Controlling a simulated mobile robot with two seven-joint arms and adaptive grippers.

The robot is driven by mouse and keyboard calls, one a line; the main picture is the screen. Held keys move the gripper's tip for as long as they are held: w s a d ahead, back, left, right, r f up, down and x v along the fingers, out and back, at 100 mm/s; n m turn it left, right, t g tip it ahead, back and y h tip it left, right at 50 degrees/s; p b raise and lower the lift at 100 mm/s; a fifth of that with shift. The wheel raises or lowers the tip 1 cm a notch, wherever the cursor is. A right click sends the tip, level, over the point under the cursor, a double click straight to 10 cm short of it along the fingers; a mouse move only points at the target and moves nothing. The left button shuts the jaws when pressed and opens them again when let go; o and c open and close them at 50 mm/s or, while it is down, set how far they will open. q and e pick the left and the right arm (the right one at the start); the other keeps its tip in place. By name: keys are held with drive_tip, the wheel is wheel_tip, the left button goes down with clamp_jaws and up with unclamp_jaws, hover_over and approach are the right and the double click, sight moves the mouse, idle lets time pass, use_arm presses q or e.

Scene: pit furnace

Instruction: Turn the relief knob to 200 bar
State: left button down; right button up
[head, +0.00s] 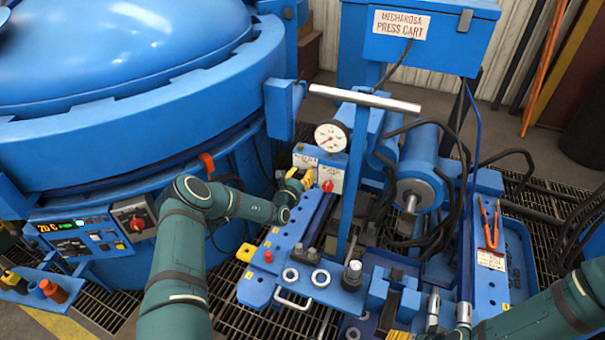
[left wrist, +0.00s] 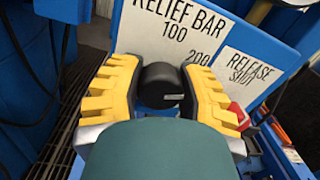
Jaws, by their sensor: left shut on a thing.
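The black relief knob (left wrist: 160,85) stands in front of a white plate (left wrist: 180,38) reading "RELIEF BAR" with 100 and 200 marks in the left wrist view. The yellow fingers of my left gripper (left wrist: 160,92) are shut on the knob, one on each side. I cannot read any pointer on the knob. In the head view my left gripper (head: 297,184) is at the white labels on the blue press cart (head: 285,232), and it hides the knob there.
A red handle (head: 327,186) sits close right of my left gripper, by the "RELEASE SHUT" plate (left wrist: 246,72). The blue furnace (head: 130,125) fills the left. Orange-handled pliers (head: 490,225) lie at right.

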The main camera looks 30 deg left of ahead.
use_arm(q)
drive_tip(key=shift+n, duration=0.9)
drive_tip(key=c, duration=0.5)
unclamp_jaws()
drive_tip(key=s, duration=1.2)
drive_tip(key=shift+d+f, duration=0.15)
drive_tip(key=shift+f, duration=0.1)
